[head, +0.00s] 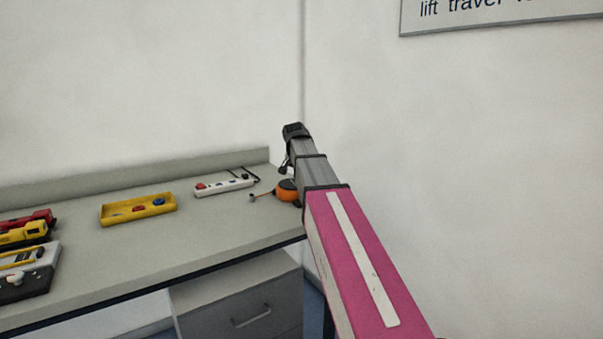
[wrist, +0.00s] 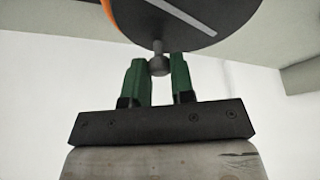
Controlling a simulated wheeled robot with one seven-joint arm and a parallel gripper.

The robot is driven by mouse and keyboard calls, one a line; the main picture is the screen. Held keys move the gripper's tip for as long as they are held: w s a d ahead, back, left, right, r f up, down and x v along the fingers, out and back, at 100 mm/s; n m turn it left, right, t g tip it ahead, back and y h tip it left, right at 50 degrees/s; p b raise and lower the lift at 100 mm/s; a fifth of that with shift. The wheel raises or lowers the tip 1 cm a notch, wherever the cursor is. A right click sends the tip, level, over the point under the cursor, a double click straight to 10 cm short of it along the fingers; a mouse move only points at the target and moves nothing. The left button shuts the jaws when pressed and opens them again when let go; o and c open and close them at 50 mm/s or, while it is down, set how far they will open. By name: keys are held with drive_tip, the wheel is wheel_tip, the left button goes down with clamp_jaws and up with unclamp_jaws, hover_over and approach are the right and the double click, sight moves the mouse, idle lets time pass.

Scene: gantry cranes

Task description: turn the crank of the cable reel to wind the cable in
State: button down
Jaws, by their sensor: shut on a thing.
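The cable reel (head: 287,189) is an orange drum near the right end of the bench, partly hidden behind my arm in the head view. A short cable (head: 262,195) runs left from it to a small grey end piece (head: 252,198). In the wrist view the reel's dark round face (wrist: 168,20) shows at the top, with an orange rim and a pale stripe. A grey crank knob (wrist: 158,65) sticks out from it. My gripper (wrist: 160,72) has its green fingers shut on this knob, one on each side.
A grey-green bench (head: 190,235) runs along the wall, with a drawer unit (head: 240,310) below. A white pendant (head: 224,185) with red buttons, a yellow tray (head: 138,209) and red and yellow devices (head: 22,236) lie left of the reel. A wall stands close on the right.

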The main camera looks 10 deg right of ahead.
sight(296, 192)
drive_tip(key=m, duration=0.2)
drive_tip(key=s+m+g+h, duration=0.1)
drive_tip(key=m, duration=0.2)
drive_tip(key=shift+s+a+m+g, duration=0.2)
drive_tip(key=shift+s+m+g, duration=0.1)
drive_tip(key=shift+s, duration=0.05)
drive_tip(key=shift+s+a+m+g+h, duration=0.1)
drive_tip(key=shift+s+a+m+g, duration=0.2)
drive_tip(key=shift+m, duration=0.55)
drive_tip(key=shift+s+a+m+g+h, duration=0.15)
drive_tip(key=shift+m+g, duration=0.2)
drive_tip(key=shift+m, duration=0.55)
drive_tip(key=shift+s+a+m+g+h, duration=0.1)
drive_tip(key=shift+s+m+g, duration=0.2)
drive_tip(key=shift+m, duration=0.55)
drive_tip(key=shift+w, duration=0.1)
drive_tip(key=c, duration=1)
unclamp_jaws()
